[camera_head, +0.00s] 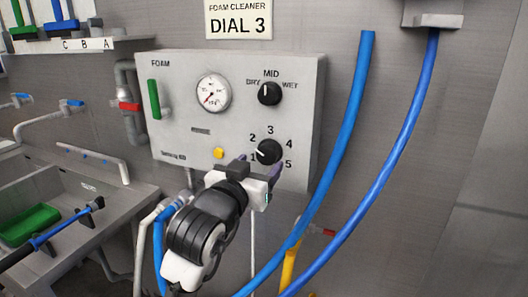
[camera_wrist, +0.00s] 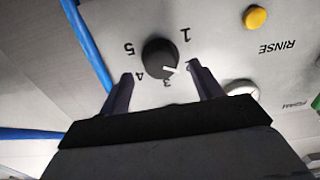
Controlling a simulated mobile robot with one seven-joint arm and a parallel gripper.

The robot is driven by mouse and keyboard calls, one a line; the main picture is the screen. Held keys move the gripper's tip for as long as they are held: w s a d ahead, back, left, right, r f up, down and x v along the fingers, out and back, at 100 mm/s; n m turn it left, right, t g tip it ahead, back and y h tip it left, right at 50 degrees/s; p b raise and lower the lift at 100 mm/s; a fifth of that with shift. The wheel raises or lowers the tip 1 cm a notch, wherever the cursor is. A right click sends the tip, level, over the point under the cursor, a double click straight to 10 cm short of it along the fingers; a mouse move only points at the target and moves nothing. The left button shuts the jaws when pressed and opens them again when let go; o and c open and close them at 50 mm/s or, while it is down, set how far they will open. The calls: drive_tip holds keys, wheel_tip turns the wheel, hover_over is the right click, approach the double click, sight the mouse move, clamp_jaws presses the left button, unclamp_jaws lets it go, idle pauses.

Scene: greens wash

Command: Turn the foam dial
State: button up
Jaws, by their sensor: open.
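The foam dial is a round black knob (camera_head: 269,151) with a white pointer mark, on the grey foam panel (camera_head: 188,72), ringed by numbers 1 to 5. Its mark points left, near 2; in the wrist view the knob (camera_wrist: 158,57) shows its mark toward 2, which a finger partly covers. My gripper (camera_head: 259,166) is open just in front of and below the knob. In the wrist view the two fingers of my gripper (camera_wrist: 160,74) stand either side of the knob's near edge; I cannot tell whether they touch it.
A sign (camera_head: 238,20) above reads "DIAL 3". A DRY/MID/WET knob (camera_head: 269,93), a gauge (camera_head: 212,92), a yellow button (camera_head: 218,153) and a green handle (camera_head: 154,99) share the panel. Blue hoses (camera_head: 345,125) hang to the right. A sink (camera_head: 70,190) stands left.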

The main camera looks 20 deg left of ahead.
sight(266, 158)
drive_tip(key=shift+w+d+p, duration=0.1)
drive_tip(key=shift+w+p, duration=0.35)
drive_tip(key=shift+w, duration=1.5)
drive_tip(key=c, duration=1)
